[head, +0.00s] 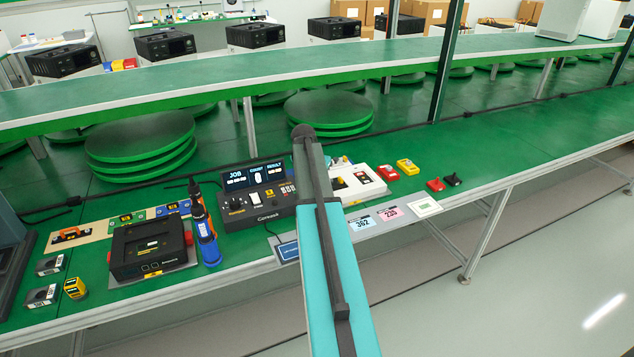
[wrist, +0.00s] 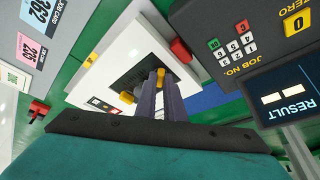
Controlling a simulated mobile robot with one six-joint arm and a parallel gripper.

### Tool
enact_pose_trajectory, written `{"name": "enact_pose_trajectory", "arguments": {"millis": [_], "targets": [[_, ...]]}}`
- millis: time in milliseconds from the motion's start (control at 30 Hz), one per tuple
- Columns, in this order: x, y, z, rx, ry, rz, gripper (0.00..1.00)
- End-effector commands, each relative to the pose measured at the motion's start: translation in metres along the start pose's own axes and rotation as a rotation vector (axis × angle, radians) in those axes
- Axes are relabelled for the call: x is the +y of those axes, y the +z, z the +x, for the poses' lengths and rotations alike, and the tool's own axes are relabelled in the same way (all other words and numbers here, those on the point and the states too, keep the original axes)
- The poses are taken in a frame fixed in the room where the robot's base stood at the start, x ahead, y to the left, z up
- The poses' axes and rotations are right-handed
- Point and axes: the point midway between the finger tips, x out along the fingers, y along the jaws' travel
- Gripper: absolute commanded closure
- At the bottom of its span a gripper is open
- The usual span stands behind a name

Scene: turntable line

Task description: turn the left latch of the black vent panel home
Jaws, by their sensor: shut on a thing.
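The black vent panel (wrist: 138,68) lies on a white unit (wrist: 105,68) in the wrist view. One yellow latch (wrist: 160,73) is at the fingertips of my gripper (wrist: 160,78), which is shut on it; the fingers hide part of it. A second yellow latch (wrist: 127,97) shows at the panel's other side, apart from the fingers. The latch's exact angle cannot be told. In the head view the white unit (head: 372,190) stands right of my arm, which hides part of it and my fingertips.
A dark console (head: 262,193) with screens and keys stands close on the left; it also fills the wrist view's right side. A red block (wrist: 180,50) is beside the white unit. Red and yellow pieces (head: 407,166) lie to the right. The green bench (head: 520,130) beyond is clear.

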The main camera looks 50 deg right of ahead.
Motion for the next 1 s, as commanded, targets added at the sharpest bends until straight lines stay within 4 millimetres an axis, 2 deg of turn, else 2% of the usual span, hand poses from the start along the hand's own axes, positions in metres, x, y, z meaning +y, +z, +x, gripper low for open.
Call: {"name": "enact_pose_trajectory", "arguments": {"millis": [33, 133, 633, 1000], "targets": [[0.002, -0.001, 0.001, 0.002, 0.004, 0.0, 0.88], [0.002, -0.001, 0.001, 0.001, 0.003, 0.0, 0.72], [0.0, 0.0, -0.006, 0.001, 0.001, -0.001, 0.72], [-0.001, 0.001, -0.045, 0.003, -0.001, -0.002, 0.72]]}}
